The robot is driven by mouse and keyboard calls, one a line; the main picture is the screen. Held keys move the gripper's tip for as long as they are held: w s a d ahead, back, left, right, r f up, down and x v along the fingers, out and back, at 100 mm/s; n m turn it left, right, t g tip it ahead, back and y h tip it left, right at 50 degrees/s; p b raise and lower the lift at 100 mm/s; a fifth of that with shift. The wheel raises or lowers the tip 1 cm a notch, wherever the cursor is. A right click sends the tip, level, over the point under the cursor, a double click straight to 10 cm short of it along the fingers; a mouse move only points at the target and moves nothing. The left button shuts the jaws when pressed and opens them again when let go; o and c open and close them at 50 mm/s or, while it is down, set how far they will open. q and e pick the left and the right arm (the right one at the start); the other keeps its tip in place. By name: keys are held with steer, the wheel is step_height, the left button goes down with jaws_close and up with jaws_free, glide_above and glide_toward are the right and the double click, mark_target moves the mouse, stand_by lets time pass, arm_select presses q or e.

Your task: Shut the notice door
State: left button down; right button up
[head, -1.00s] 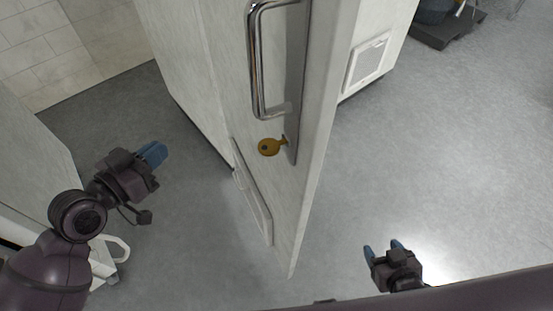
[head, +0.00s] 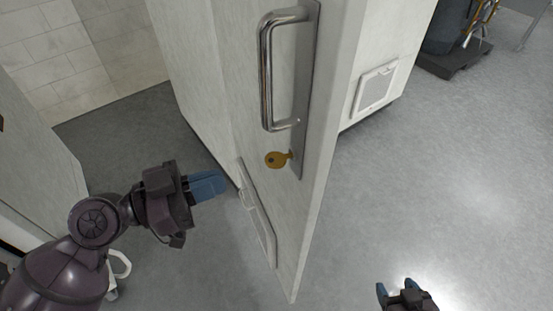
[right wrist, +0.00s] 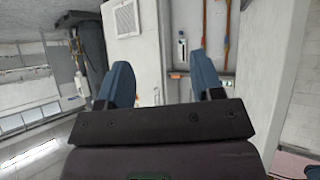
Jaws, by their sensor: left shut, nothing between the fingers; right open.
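The door (head: 236,80) stands ajar in the middle of the head view, its edge facing me. My right gripper (head: 396,288) is open and empty at the bottom right of the head view, right of the door. Its blue fingers also show in the right wrist view (right wrist: 162,84). I cannot tell any notice on the door.
A second white panel with a white handle (head: 119,265) stands at the left. A vent grille (head: 376,88) is on the white wall behind the door. A dark cart base (head: 456,58) stands at the upper right. The grey floor at right is clear.

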mark_target(290, 158)
arm_select(q)
steer(key=p+x, duration=0.2)
steer(key=x, duration=0.9)
stand_by(0.3)
